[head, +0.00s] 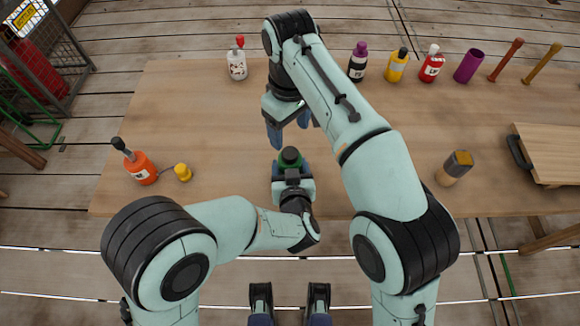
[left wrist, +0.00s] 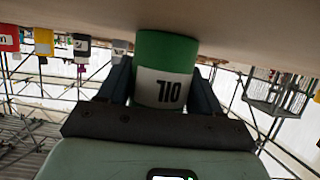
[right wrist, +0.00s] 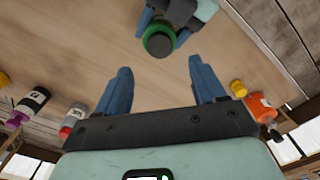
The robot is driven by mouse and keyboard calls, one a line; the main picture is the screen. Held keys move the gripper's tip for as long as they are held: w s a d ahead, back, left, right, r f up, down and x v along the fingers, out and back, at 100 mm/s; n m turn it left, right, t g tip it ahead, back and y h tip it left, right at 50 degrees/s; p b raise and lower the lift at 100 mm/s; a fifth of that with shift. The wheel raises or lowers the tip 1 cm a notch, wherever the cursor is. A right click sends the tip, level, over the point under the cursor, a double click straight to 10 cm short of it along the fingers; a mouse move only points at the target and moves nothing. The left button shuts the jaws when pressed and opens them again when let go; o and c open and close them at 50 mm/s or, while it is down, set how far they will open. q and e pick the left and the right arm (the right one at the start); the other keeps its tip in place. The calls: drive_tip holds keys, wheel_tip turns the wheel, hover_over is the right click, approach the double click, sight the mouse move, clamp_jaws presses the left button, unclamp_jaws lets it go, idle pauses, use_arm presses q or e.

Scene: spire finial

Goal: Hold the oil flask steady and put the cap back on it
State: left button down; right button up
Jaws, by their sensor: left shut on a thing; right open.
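The oil flask (head: 290,158) is green with a dark round top and stands near the table's front edge. The left wrist view shows its white OIL label (left wrist: 163,88). My left gripper (head: 291,168) is shut on its body, one finger on each side. My right gripper (head: 288,130) is open and empty, just beyond the flask. In the right wrist view the flask (right wrist: 159,41) lies ahead of the open fingers. A small yellow stepped piece (head: 182,172), perhaps the cap, sits on the table at left. I cannot tell whether the flask's dark top is a bare mouth.
An orange bottle (head: 141,168) with a dark nozzle stands beside the yellow piece. Several bottles, a purple cup (head: 468,66) and two rods line the back edge. A dark-topped jar (head: 455,168) and a wooden board (head: 550,152) are at right. The table between flask and yellow piece is clear.

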drive_tip(key=shift+r, duration=2.05)
use_arm(q)
drive_tip(key=shift+c, duration=0.5)
unclamp_jaws()
drive_tip(key=p+v, duration=0.2)
drive_tip(key=v, duration=1.1)
drive_tip(key=shift+s, duration=0.25)
use_arm(e)
wheel_tip(320, 180, up, 3)
drive_tip(key=shift+f, duration=0.2)
